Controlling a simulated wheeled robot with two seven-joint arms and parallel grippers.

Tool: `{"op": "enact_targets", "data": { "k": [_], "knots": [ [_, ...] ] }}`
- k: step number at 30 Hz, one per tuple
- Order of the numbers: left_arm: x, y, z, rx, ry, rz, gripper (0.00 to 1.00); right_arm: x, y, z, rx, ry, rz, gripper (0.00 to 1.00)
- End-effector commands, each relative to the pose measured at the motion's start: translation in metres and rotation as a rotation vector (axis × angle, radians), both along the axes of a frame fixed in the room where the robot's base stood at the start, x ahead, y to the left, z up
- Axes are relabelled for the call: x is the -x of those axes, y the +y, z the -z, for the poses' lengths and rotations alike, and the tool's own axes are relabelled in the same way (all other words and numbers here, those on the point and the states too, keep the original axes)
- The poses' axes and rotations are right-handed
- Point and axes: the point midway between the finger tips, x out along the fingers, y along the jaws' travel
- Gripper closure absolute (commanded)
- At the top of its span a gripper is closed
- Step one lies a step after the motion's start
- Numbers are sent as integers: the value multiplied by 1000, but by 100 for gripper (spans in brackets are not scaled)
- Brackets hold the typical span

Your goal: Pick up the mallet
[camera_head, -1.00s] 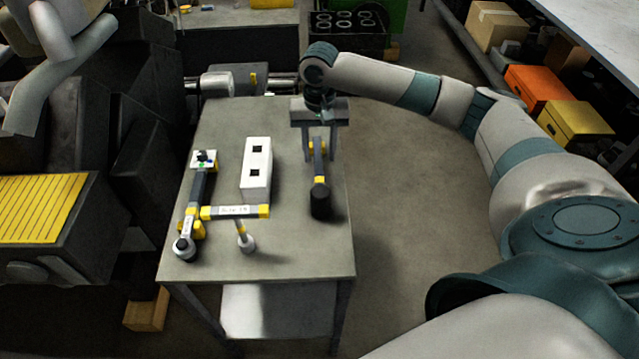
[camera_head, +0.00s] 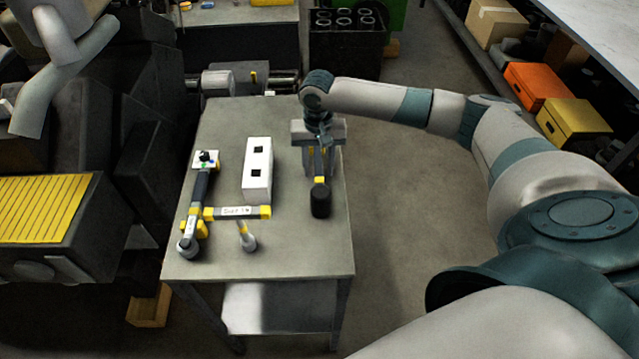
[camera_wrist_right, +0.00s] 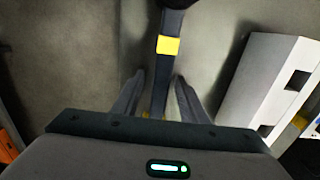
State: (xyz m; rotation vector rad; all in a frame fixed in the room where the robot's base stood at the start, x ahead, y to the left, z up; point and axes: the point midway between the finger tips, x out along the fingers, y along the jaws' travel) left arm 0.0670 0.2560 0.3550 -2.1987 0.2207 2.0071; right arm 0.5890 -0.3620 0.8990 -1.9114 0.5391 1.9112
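The mallet (camera_head: 320,201) lies on the right side of the table, its black head toward the near edge and its dark handle with yellow bands pointing away. My right gripper (camera_head: 322,168) is over the handle from above. In the right wrist view the handle (camera_wrist_right: 168,45) runs between the two fingers of the right gripper (camera_wrist_right: 160,90), with a gap on each side, so it is open. The far end of the handle is hidden by the gripper. My left gripper is out of view.
A white block with dark square holes (camera_head: 257,185) stands left of the mallet on the table (camera_head: 290,250). A torque-wrench-like tool (camera_head: 198,190), a yellow-ended bar (camera_head: 238,212) and a small tool with a round end (camera_head: 248,242) lie farther left. The table's front right is clear.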

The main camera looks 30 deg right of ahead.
Motion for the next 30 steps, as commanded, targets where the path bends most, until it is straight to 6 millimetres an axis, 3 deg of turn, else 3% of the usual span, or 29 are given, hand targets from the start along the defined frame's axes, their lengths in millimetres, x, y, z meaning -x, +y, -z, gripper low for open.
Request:
{"op": "enact_targets", "data": {
  "k": [10, 15, 30],
  "knots": [
    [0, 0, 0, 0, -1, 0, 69, 0, 0, 0, 0, 0, 0, 63],
    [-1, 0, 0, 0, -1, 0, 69, 0, 0, 0, 0, 0, 0, 100],
    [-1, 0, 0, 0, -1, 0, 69, 0, 0, -1, 0, 0, 0, 100]
  ]
}}
